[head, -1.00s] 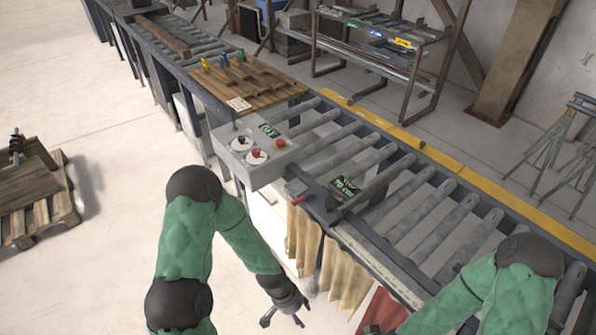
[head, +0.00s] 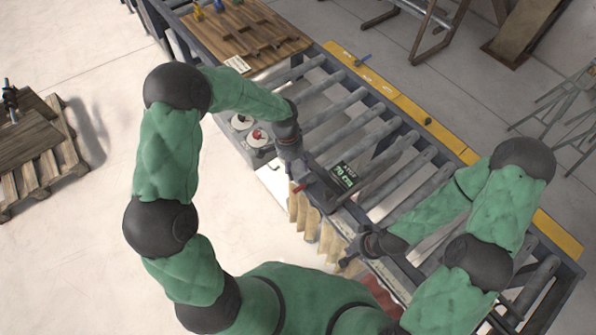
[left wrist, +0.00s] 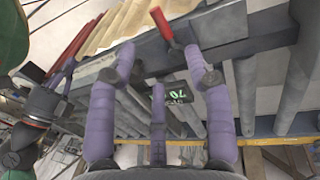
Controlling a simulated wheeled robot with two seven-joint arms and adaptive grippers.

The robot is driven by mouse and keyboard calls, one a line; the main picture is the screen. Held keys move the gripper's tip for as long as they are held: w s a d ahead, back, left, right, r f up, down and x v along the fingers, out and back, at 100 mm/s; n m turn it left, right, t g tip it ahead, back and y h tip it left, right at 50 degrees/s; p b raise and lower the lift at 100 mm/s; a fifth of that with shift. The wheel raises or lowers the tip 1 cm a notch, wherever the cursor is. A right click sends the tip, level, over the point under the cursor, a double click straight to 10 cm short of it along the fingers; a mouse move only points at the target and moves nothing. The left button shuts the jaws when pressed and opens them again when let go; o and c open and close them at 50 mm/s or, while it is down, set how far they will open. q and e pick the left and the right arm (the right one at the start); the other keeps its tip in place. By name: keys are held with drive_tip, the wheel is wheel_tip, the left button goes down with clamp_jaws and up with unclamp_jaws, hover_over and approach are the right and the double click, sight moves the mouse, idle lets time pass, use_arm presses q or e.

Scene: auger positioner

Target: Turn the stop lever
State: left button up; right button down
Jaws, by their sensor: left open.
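The stop lever has a red handle (head: 297,187) at the near edge of the roller conveyor, beside the small display. In the left wrist view the red handle (left wrist: 162,24) stands just beyond and between my open fingertips, apart from them. My left gripper (left wrist: 163,60) is open and empty. In the head view my left gripper (head: 305,172) hangs over the conveyor edge, close to the handle, its fingers partly hidden by my wrist. My right gripper (head: 350,258) is lower right, near the conveyor's front side; its fingers are too small to judge.
The display (head: 343,176) reads 70 cm and stands just right of the lever. Conveyor rollers (head: 345,128) run to the right. A wooden board (head: 245,40) lies at the back.

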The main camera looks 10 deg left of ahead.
sight(299, 189)
use_arm(q)
drive_tip(key=f, duration=0.3)
drive_tip(key=s+d+f+p, duration=0.1)
drive_tip(key=f, duration=0.5)
drive_tip(key=shift+s+d+f+p, duration=0.3)
drive_tip(key=shift+d+f, duration=0.05)
drive_tip(key=shift+f, duration=0.35)
drive_tip(key=shift+c, duration=0.3)
clamp_jaws()
